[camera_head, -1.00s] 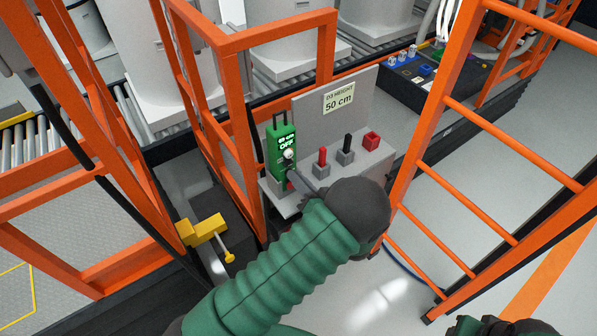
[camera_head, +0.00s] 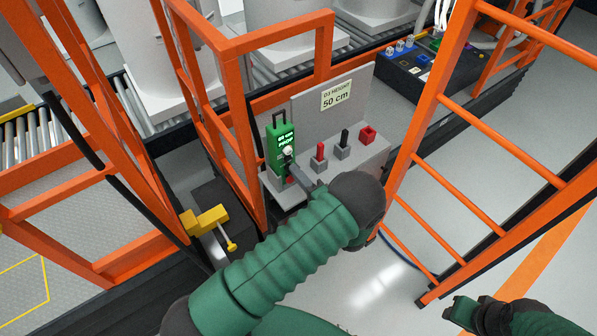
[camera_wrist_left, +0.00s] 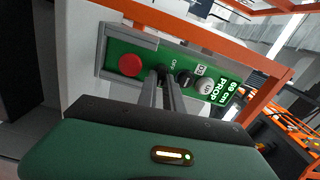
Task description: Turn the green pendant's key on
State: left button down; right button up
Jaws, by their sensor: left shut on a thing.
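The green pendant (camera_head: 277,143) hangs by its black handle at the left end of a grey control panel. Its display reads "PROP" below a small cm figure. In the left wrist view the pendant (camera_wrist_left: 136,50) lies across the picture, with a red button, an "OFF" mark, a black knob and a pale round knob. My left gripper (camera_head: 293,163) reaches the pendant's front. Its narrow fingers (camera_wrist_left: 163,80) are shut on the key beside the "OFF" mark; they mostly hide the key. My right gripper (camera_head: 460,307) is at the bottom right, away from the panel.
Red (camera_head: 320,153) and black (camera_head: 344,140) levers and a red box-shaped part (camera_head: 367,134) stand right of the pendant. An orange frame (camera_head: 232,120) rises close on the left. An orange ladder (camera_head: 425,165) stands on the right. A yellow part (camera_head: 205,221) sits low on the left.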

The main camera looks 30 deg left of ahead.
pick_arm(q)
jog(key=shift+s+a+f+m, duration=0.1)
jog(key=shift+m, duration=0.4)
